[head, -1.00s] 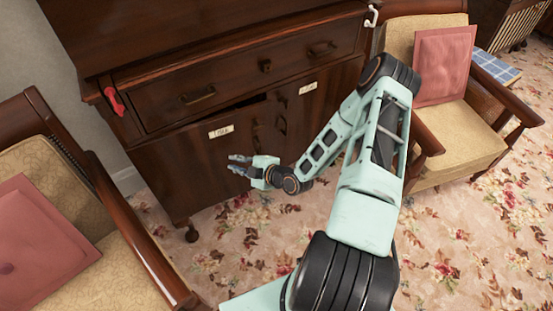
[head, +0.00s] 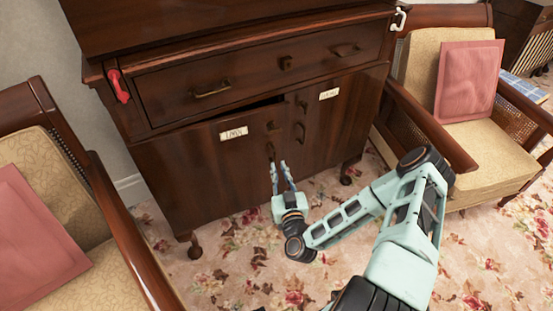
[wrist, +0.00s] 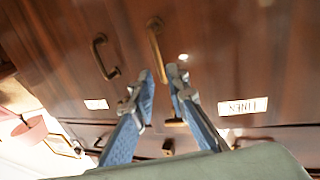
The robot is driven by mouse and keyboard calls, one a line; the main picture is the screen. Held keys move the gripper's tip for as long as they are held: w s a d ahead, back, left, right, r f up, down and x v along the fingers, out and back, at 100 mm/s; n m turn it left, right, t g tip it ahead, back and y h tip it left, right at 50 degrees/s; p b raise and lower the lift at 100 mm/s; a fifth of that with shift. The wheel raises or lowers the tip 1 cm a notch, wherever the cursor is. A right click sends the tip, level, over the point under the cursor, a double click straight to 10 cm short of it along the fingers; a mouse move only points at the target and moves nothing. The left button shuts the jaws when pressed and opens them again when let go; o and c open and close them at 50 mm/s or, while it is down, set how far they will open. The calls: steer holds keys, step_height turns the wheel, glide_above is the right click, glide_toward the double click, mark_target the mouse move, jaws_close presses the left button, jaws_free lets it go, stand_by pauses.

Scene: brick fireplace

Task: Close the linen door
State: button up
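The linen door (head: 210,174) is the left lower door of the dark wood cabinet, with a white "LINEN" label (head: 233,133) near its top. It stands slightly ajar; a dark gap shows along its top edge. Its brass handle (wrist: 155,45) shows beyond my fingertips in the wrist view, where the label appears upside down at right. My gripper (head: 281,165) points at the cabinet near the door's handle edge.
The right lower door (head: 335,118) has its own label and handle. A drawer (head: 240,82) above is shut. A red item (head: 119,86) and a white hook-like item (head: 399,19) are on the cabinet's ends. Armchairs with pink cushions (head: 32,240) (head: 468,82) flank it; floral carpet lies in front.

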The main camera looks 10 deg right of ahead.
mark_target(271, 149)
steer(key=w, duration=0.6)
steer(key=shift+b, duration=0.4)
steer(key=shift+c, duration=0.2)
jaws_close()
steer(key=shift+n+y, duration=0.6)
steer(key=shift+y, duration=0.3)
steer(key=w+b, duration=0.1)
steer(key=w, duration=0.1)
steer(key=w+b, duration=0.1)
steer(key=w, duration=0.1)
steer(key=shift+w+a+f, duration=0.1)
steer(key=shift+a, duration=0.3)
steer(key=shift+w+a+y, duration=0.1)
steer(key=shift+w+y, duration=0.3)
steer(key=shift+w, duration=0.15)
steer(key=shift+r, duration=0.2)
